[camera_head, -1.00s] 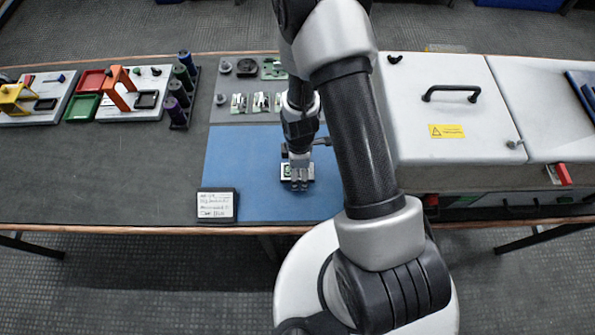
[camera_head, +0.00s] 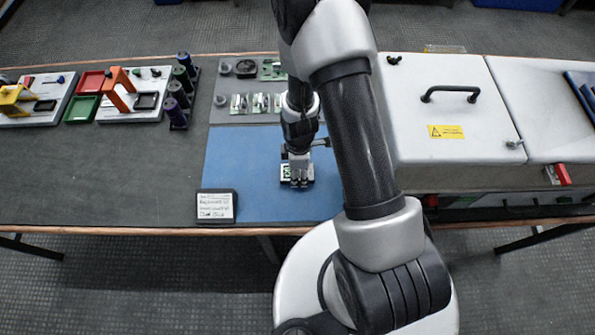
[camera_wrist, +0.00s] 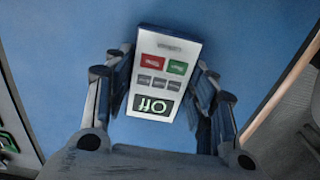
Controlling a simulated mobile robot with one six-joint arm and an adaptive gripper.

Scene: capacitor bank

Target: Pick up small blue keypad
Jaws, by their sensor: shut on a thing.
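A small keypad (camera_wrist: 165,46) with a pale face lies between my fingers in the wrist view. It has a red and a green button, a row of small grey buttons and a dark display with light characters. The display end faces my palm, and the keypad looks slightly tilted in the picture. My gripper (camera_wrist: 162,88) is shut on its two long sides. In the head view my gripper (camera_head: 297,182) points down over the blue mat (camera_head: 240,165) and partly covers the keypad. I cannot tell whether the keypad touches the mat.
A small sign (camera_head: 216,206) stands at the mat's front left corner. A grey panel (camera_head: 222,113) with several parts lies behind the mat. A white cabinet (camera_head: 455,105) with a black handle stands to the right. Several dark cylinders (camera_head: 178,95) stand left. The dark table (camera_head: 100,180) is clear at front left.

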